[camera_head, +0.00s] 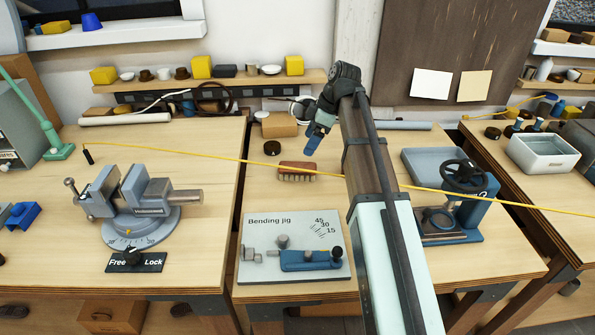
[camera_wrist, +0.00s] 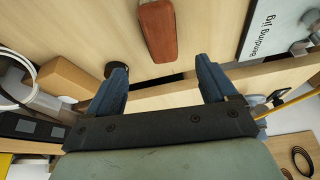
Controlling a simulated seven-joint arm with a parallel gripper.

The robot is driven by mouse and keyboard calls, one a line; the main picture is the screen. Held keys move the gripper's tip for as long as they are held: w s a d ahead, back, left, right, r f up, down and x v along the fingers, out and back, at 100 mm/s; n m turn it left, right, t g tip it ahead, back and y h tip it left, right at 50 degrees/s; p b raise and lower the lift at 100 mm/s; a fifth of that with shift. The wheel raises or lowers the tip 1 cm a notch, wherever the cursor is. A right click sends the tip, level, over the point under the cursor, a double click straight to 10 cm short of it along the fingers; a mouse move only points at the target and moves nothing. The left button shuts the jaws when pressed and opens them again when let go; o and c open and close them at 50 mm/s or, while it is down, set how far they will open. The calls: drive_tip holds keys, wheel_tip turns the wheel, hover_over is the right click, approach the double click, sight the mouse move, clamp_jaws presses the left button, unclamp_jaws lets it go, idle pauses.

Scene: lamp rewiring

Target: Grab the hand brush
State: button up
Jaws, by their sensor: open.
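The hand brush (camera_head: 297,171) has a reddish-brown wooden back and dark bristles facing down. It lies on the middle table, behind the bending jig. My gripper (camera_head: 315,140) has blue fingers and is above the table, just behind and to the right of the brush in the head view. In the wrist view my gripper (camera_wrist: 161,82) is open, its two fingers wide apart with nothing between them.
A yellow cable (camera_head: 210,157) crosses the head view and passes over the brush in the picture. A dark round puck (camera_head: 272,148) and a cardboard box (camera_head: 279,125) are behind it. The bending jig (camera_head: 293,248) is in front, the vise (camera_head: 140,205) left, a handwheel press (camera_head: 450,200) right.

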sight(298, 165)
drive_tip(key=x, duration=0.5)
drive_tip(key=shift+a+f, duration=0.1)
drive_tip(key=shift+f, duration=0.25)
drive_tip(key=shift+x, duration=2.55)
drive_tip(key=shift+s+f, duration=0.15)
drive_tip(key=shift+f, duration=0.1)
drive_tip(key=shift+c, duration=0.3)
drive_tip(key=c, duration=1.1)
